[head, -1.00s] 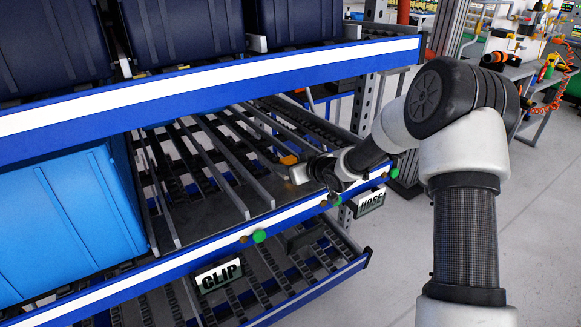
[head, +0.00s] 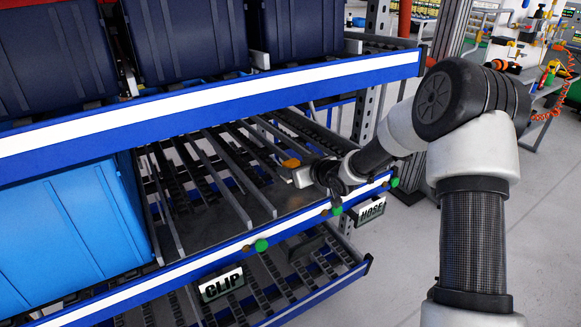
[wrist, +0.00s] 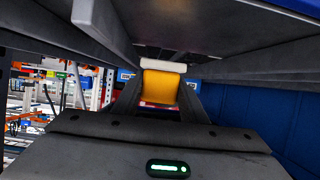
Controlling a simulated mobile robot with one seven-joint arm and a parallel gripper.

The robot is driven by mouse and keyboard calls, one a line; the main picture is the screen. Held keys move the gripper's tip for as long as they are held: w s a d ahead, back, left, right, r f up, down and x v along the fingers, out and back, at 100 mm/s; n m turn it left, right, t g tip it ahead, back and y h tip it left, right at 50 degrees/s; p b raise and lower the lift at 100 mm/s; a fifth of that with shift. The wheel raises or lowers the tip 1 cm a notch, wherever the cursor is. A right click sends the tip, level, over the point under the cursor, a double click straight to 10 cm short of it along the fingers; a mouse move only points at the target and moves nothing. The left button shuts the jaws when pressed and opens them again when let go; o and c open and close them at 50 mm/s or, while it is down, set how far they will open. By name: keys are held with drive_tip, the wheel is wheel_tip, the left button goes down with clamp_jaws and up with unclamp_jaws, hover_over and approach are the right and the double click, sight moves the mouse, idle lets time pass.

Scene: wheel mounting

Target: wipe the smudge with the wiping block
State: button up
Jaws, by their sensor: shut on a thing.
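The wiping block (wrist: 160,86) is orange-yellow with a whitish pad along its far end. It sits between the two dark fingers of my gripper (wrist: 160,98) in the wrist view. In the head view my gripper (head: 300,176) reaches over the front of the middle shelf, near its right end, and the block shows as a small orange patch (head: 291,163). The gripper is shut on the block. I cannot tell whether the pad touches a surface. I cannot make out the smudge in either view.
Grey rails (head: 228,180) run back along the middle shelf. A light blue bin (head: 65,230) stands at its left, and dark blue bins (head: 190,40) fill the upper shelf. CLIP (head: 221,283) and HOSE (head: 370,210) labels hang at the front. Floor is clear at right.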

drive_tip(key=s+d+p, duration=0.1)
drive_tip(key=s+d, duration=0.9)
drive_tip(key=s, duration=0.6)
drive_tip(key=shift+d+p, duration=0.35)
drive_tip(key=shift+w, duration=0.1)
idle(0.4)
